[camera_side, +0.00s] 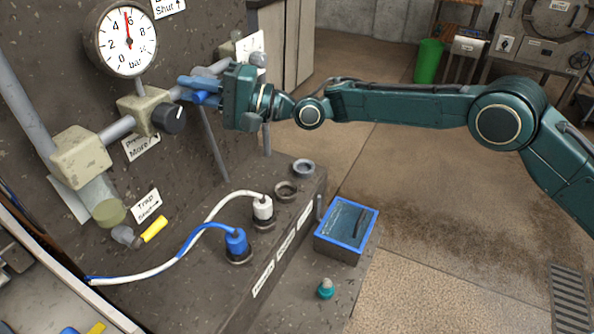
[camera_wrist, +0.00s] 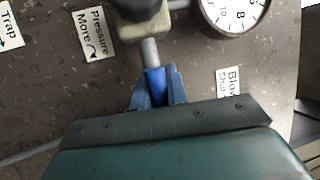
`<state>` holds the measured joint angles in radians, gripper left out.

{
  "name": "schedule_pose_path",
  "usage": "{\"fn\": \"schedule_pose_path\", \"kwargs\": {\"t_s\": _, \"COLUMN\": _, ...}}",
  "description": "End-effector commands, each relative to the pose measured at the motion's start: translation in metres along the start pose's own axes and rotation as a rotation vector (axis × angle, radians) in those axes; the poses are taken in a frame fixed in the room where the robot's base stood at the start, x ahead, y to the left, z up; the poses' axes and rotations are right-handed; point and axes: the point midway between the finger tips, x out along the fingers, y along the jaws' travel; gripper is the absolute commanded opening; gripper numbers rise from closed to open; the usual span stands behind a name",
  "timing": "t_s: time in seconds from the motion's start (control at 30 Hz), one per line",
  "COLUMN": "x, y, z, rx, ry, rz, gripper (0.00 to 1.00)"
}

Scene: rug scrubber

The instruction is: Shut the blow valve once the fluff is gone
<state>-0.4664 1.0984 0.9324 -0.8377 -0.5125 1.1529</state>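My gripper (camera_side: 190,91) is at the pipe on the upright panel, left of centre in the side view. In the wrist view its two blue fingers (camera_wrist: 156,88) sit on either side of a bright blue valve handle (camera_wrist: 155,84), with no clear gap. The handle lies in line with the grey pipe (camera_wrist: 150,52). In the side view the fingers mostly hide it. A "Blow Shut" label (camera_wrist: 228,82) is to its right in the wrist view. A blue-framed box with a clear lid (camera_side: 346,222) stands below on the right; I cannot make out fluff in it.
A pressure gauge (camera_side: 126,40) reads about 5 bar. A black knob (camera_side: 168,118) is close beside the gripper. White and blue plugs (camera_side: 236,243) with hoses sit on the bench. A yellow trap handle (camera_side: 154,229) is lower left. The floor at right is mostly clear.

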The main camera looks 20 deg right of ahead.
Motion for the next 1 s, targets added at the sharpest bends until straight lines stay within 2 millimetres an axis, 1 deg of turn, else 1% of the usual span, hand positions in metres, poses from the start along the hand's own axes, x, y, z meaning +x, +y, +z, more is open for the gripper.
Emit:
{"fn": "schedule_pose_path", "kwargs": {"t_s": 0.27, "x": 0.0, "y": -0.001, "z": 0.0, "rx": 0.008, "ry": 0.001, "rz": -0.003, "gripper": 0.0}}
{"fn": "schedule_pose_path", "kwargs": {"t_s": 0.53, "x": 0.001, "y": -0.004, "z": -0.001, "rx": 0.075, "ry": 0.016, "rz": -0.031, "gripper": 0.0}}
{"fn": "schedule_pose_path", "kwargs": {"t_s": 0.77, "x": 0.002, "y": -0.011, "z": -0.002, "rx": 0.207, "ry": 0.043, "rz": -0.086, "gripper": 0.0}}
{"fn": "schedule_pose_path", "kwargs": {"t_s": 1.0, "x": 0.002, "y": -0.022, "z": -0.008, "rx": 0.398, "ry": 0.086, "rz": -0.166, "gripper": 0.0}}
